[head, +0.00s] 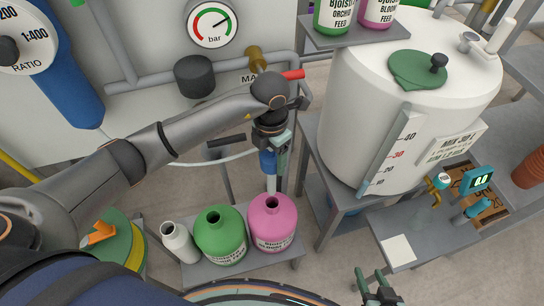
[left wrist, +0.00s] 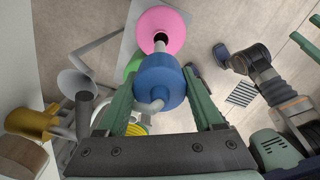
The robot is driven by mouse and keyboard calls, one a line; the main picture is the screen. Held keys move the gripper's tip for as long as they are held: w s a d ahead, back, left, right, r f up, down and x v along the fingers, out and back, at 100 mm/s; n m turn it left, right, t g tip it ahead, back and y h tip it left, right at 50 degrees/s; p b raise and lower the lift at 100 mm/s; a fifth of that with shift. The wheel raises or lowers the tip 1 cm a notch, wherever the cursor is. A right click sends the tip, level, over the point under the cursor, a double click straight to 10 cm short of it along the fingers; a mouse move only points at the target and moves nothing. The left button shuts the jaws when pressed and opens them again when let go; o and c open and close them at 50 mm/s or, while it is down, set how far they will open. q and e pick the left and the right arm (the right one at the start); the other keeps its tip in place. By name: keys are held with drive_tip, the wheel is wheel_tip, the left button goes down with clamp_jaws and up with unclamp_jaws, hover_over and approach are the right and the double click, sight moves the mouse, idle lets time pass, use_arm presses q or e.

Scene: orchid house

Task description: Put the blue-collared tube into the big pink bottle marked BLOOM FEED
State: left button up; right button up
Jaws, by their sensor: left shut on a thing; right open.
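My left gripper (head: 277,145) is shut on the blue-collared tube (head: 267,162). The collar (left wrist: 160,82) sits between the two fingers in the left wrist view. The tube's pale lower part points down at the big pink bottle (head: 272,228), marked BLOOM FEED. In the head view the tube's end is at the bottle's dark open mouth; I cannot tell whether it is just above or slightly inside. The left wrist view shows the tube lined up with the pink bottle (left wrist: 170,22). My right gripper (head: 378,284) is open and empty at the lower right.
A green bottle (head: 220,238) and a white bottle (head: 181,243) stand left of the pink one on a low grey bench. A large white tank (head: 350,110) stands to the right. Smaller feed bottles are on a shelf (head: 335,40) above. A grey pipe and red-handled valve (head: 292,75) are behind my left gripper.

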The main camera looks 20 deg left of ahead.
use_arm(q)
drive_tip(key=shift+d+f+n, duration=0.1)
drive_tip(key=shift+f+n, duration=0.15)
drive_tip(key=shift+n, duration=0.45)
drive_tip(key=shift+s+f+b, duration=0.1)
drive_tip(key=shift+f+b, duration=0.45)
drive_tip(key=shift+f, duration=0.1)
drive_tip(key=shift+f+b, duration=0.55)
drive_tip(key=shift+f, duration=0.2)
drive_tip(key=shift+f+b, duration=0.45)
drive_tip(key=shift+f, duration=0.25)
use_arm(e)
drive_tip(key=shift+w+a+f, duration=0.6)
drive_tip(key=shift+a+f, duration=0.1)
drive_tip(key=shift+a, duration=0.2)
use_arm(q)
drive_tip(key=shift+f, duration=0.2)
use_arm(e)
drive_tip(key=shift+s+d+f, duration=0.1)
drive_tip(key=shift+s+f, duration=0.1)
drive_tip(key=shift+f, duration=0.15)
use_arm(q)
drive_tip(key=shift+f+b, duration=0.1)
drive_tip(key=shift+b, duration=0.25)
use_arm(e)
drive_tip(key=shift+f, duration=0.15)
